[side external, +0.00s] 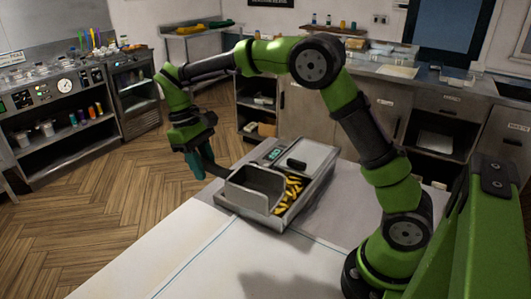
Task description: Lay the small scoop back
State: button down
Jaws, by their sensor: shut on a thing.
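My gripper (203,166), with teal fingers, hangs at the left edge of the metal fry station. It is shut on the dark handle of the small scoop (252,190). The scoop is a grey, open-sided pan over the front left part of the station. Its handle rises toward my fingers. Yellow fries (291,191) lie in the bin just right of the scoop. I cannot tell whether the scoop touches the station or is held just above it.
The station (309,197) has a small display (272,154) and a flat lid with a dark handle (297,163) at the back. Shelving (60,115) and counters (440,100) line the walls.

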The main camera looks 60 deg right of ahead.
notch_tip(320, 180, down, 15)
jog(key=shift+r, duration=0.15)
dwell(0.6)
jog(key=shift+f, duration=0.2)
dwell(0.7)
jog(key=c, duration=0.7)
grip_release()
jog(key=shift+c, duration=0.2)
jog(key=shift+r, duration=0.15)
